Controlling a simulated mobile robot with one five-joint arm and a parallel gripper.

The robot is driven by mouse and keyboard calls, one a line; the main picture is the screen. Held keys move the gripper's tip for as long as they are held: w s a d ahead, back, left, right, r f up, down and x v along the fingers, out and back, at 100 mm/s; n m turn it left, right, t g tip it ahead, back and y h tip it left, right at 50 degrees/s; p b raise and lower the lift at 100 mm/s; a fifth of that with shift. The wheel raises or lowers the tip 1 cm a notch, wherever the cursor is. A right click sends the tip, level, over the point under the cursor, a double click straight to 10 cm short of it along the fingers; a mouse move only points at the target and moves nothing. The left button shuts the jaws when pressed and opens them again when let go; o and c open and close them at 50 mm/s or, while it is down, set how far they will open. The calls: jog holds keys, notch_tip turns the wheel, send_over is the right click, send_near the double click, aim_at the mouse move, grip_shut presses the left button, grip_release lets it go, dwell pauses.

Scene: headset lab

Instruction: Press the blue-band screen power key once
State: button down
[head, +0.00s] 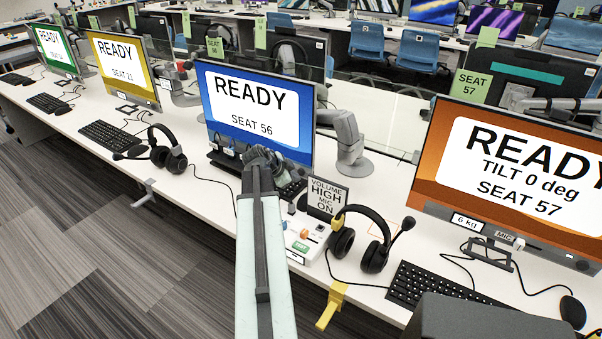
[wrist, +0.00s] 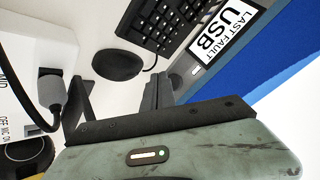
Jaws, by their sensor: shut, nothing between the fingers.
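The blue-band screen (head: 258,108) reads READY, SEAT 56 and stands at mid-table in the head view. In the wrist view its blue band (wrist: 270,75) and dark lower bezel are at the right, with a LAST FAULT USB label (wrist: 229,27) on the bezel. A small pale spot on the bezel below the label may be the power key; I cannot tell for sure. My gripper (head: 262,156) is in front of the screen's lower edge, its shut fingers (wrist: 158,84) empty and near the bezel. Whether they touch it is unclear.
A keyboard (wrist: 160,22) and a mouse (wrist: 119,64) lie beyond my fingers in the wrist view. A volume sign (head: 327,193) and a headset (head: 370,240) stand to the right. An orange screen (head: 440,170) is further right, a yellow one (head: 122,70) left.

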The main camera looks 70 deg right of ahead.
jog(key=shift+d, duration=0.3)
jog(key=shift+s+d, duration=0.15)
jog(key=shift+d, duration=0.25)
dwell(0.6)
jog(key=shift+a, duration=0.15)
jog(key=shift+w+a, duration=0.25)
jog(key=shift+a, duration=0.4)
jog(key=a, duration=0.2)
jog(key=w+a, duration=0.1)
jog(key=a, duration=0.2)
jog(key=shift+w, duration=0.15)
jog(key=shift+d, duration=0.1)
dwell(0.6)
